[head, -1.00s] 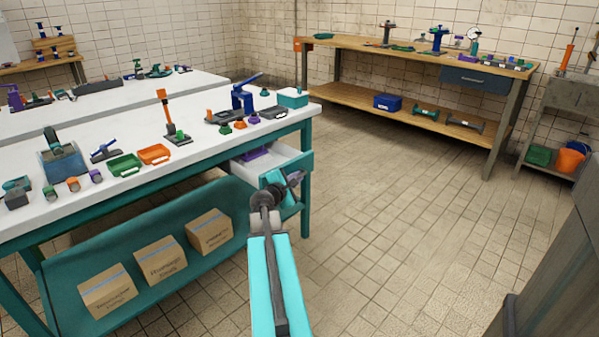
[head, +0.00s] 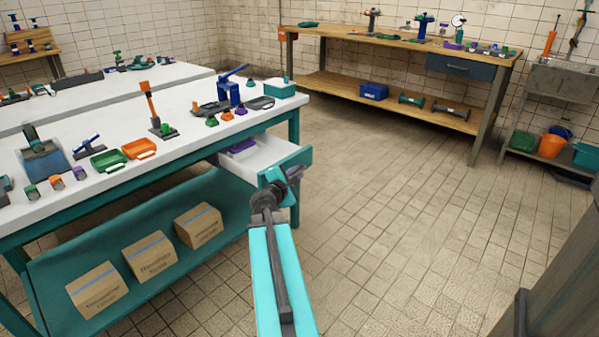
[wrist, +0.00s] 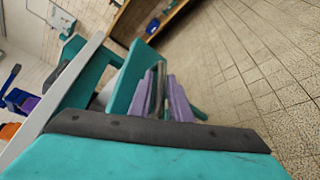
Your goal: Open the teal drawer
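The teal drawer (head: 290,161) sticks out from under the right end of the white-topped workbench (head: 185,142). It is partly open, showing its pale inside and a purple item (head: 243,145) in it. My gripper (head: 294,174) is at the drawer's front, and my arm partly covers that front. In the wrist view, the purple fingers of my gripper (wrist: 164,97) lie on both sides of a grey bar handle (wrist: 159,80) at the teal drawer front (wrist: 130,76). They appear closed on it.
Tools and small trays, such as a green tray (head: 110,159), cover the workbench top. Cardboard boxes (head: 150,255) stand on its lower shelf. A wooden bench (head: 350,34) stands along the back wall. The tiled floor (head: 400,200) right of the drawer is clear. A grey surface (head: 565,270) is close at right.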

